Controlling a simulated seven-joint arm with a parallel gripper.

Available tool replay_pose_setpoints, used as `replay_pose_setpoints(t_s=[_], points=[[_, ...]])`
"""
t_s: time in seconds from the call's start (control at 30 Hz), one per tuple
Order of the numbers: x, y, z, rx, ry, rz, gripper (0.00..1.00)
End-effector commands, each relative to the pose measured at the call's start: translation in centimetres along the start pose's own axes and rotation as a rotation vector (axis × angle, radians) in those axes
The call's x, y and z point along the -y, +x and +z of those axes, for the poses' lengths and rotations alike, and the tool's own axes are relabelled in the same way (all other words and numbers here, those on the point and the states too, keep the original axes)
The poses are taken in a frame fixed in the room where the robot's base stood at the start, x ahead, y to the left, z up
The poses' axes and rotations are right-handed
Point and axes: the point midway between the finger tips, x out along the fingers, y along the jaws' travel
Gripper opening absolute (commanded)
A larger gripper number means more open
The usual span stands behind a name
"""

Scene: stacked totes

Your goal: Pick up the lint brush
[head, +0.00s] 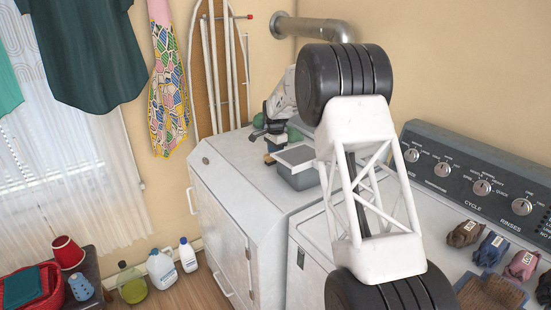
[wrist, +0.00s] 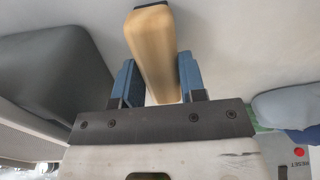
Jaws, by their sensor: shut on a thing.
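My gripper (wrist: 158,80) has blue pads on both sides of a tan, wood-coloured bar in the wrist view. This bar, which I take to be the lint brush (wrist: 153,45), is held between the pads and extends out past the fingertips. The rest of the brush is hidden from this view. In the head view my gripper (head: 268,132) is small and dark, over the white cabinet top behind a grey tote. A small tan piece shows just below it, too small to make out clearly.
The open grey tote (head: 297,168) stands on the white cabinet (head: 238,190) close to my gripper. A green thing (head: 294,134) lies beside the gripper. In the wrist view a dark grey box (wrist: 50,75) is at left and a blue rounded thing (wrist: 290,106) at right.

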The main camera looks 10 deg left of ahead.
Motion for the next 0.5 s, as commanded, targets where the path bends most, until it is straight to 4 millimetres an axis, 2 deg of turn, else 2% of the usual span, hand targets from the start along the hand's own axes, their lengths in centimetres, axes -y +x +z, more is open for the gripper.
replay_pose_setpoints(t_s=[0.27,0.5], points=[[0.0,-0.1,0.0,0.0,0.0,0.0,0.09],[0.1,-1.8,0.0,-0.001,0.0,-0.002,0.09]])
